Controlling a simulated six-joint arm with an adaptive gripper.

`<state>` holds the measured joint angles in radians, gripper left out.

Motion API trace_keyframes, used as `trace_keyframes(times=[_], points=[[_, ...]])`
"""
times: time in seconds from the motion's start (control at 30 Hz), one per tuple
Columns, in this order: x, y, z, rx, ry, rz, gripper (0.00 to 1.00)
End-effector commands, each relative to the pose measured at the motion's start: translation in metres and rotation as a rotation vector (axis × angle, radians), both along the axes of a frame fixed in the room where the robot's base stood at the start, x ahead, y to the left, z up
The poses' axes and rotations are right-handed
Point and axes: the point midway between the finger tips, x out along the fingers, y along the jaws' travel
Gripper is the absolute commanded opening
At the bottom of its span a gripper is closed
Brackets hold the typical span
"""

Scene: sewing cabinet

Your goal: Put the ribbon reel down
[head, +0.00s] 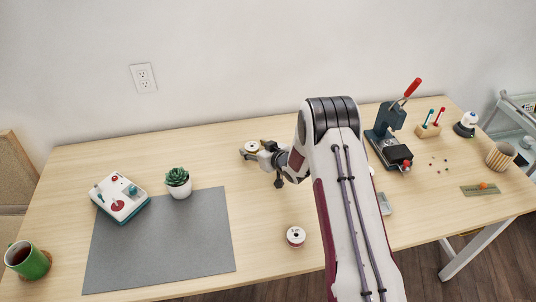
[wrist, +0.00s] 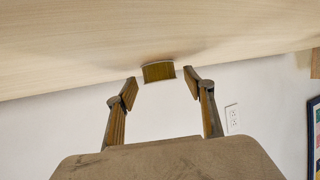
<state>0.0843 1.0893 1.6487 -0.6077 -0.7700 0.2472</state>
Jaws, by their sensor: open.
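A ribbon reel (head: 252,146) with a pale top and an olive-gold band is near the back of the wooden table, left of my arm. In the wrist view the ribbon reel (wrist: 158,71) appears upright against the table surface, just beyond my fingertips. My gripper (head: 249,152) is low over the table at the reel. In the wrist view my gripper (wrist: 161,84) is open, with one finger toward each side of the reel and visible gaps. The fingers partly hide the reel in the head view.
A second reel (head: 295,236), white with red, stands nearer the front. A potted succulent (head: 178,182), a grey mat (head: 160,245) and a white-and-teal device (head: 118,197) are to the left. A dark press (head: 388,135) with a red handle stands right of my arm.

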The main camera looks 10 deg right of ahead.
Motion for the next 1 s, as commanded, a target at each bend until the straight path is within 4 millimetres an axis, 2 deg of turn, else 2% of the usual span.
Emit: trace_keyframes(times=[1.0], points=[[-0.085,-0.034,0.045,0.001,-0.001,0.0,0.53]])
